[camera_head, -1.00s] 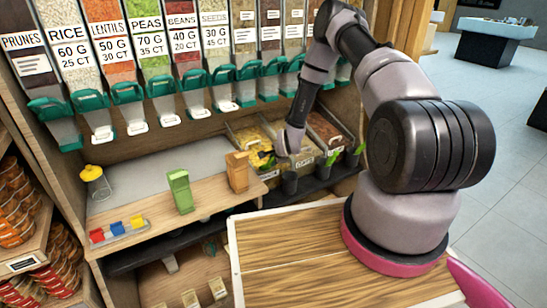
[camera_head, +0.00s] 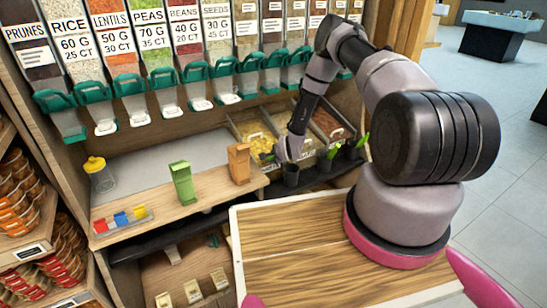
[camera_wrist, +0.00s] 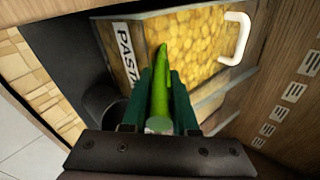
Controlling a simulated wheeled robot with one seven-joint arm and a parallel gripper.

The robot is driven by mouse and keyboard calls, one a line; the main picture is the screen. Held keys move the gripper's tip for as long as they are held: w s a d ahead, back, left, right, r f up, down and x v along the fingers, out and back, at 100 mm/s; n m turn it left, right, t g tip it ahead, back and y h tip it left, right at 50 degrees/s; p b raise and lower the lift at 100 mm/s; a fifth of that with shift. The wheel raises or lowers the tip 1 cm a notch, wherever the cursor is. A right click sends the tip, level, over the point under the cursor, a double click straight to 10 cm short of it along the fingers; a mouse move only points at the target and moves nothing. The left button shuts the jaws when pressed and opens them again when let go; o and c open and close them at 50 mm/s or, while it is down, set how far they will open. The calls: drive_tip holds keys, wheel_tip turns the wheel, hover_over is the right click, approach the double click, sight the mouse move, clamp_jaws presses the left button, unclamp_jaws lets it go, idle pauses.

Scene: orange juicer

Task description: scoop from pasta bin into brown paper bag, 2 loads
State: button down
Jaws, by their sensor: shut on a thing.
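The pasta bin (camera_head: 258,141) is an open-topped bin of yellow pasta at the back of the counter. In the wrist view its yellow contents (camera_wrist: 188,45) and "PASTA" label show beyond my fingers. My gripper (camera_head: 272,154) is by the bin's front edge, above a black cup (camera_head: 291,178). In the wrist view my gripper (camera_wrist: 159,108) is shut on a bright green scoop (camera_wrist: 160,85). The scoop points toward the bin; whether it holds pasta is not clear. The brown paper bag (camera_head: 239,163) stands upright on the wooden shelf, left of my gripper. Its inside is hidden.
A green bag (camera_head: 182,183) stands left of the brown one. A yellow-lidded jar (camera_head: 99,174) and a tray of coloured blocks (camera_head: 122,220) are further left. Other bins and black cups with green scoops (camera_head: 355,148) are at right. Dispensers hang above.

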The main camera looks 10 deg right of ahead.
drive_tip(key=shift+w+a+r+t, duration=0.15)
drive_tip(key=shift+w+r+t, duration=0.1)
drive_tip(key=shift+r, duration=0.25)
drive_tip(key=shift+w+a+r+t, duration=0.1)
drive_tip(key=shift+w+r+t, duration=0.15)
drive_tip(key=shift+r, duration=0.25)
drive_tip(key=shift+s+d+r+t+y, duration=0.15)
drive_tip(key=shift+s+d+r+t, duration=0.1)
drive_tip(key=shift+s+r, duration=0.25)
drive_tip(key=shift+s+d+r+t+y, duration=0.15)
drive_tip(key=shift+s+r+t, duration=0.1)
drive_tip(key=shift+s+r, duration=0.25)
drive_tip(key=s+d+r+t, duration=0.1)
drive_tip(key=s+r, duration=0.4)
drive_tip(key=shift+d+r+t, duration=0.15)
drive_tip(key=shift+d+t, duration=0.15)
drive_tip(key=shift+d, duration=0.05)
drive_tip(key=shift+s+r, duration=0.1)
drive_tip(key=shift+s, duration=0.05)
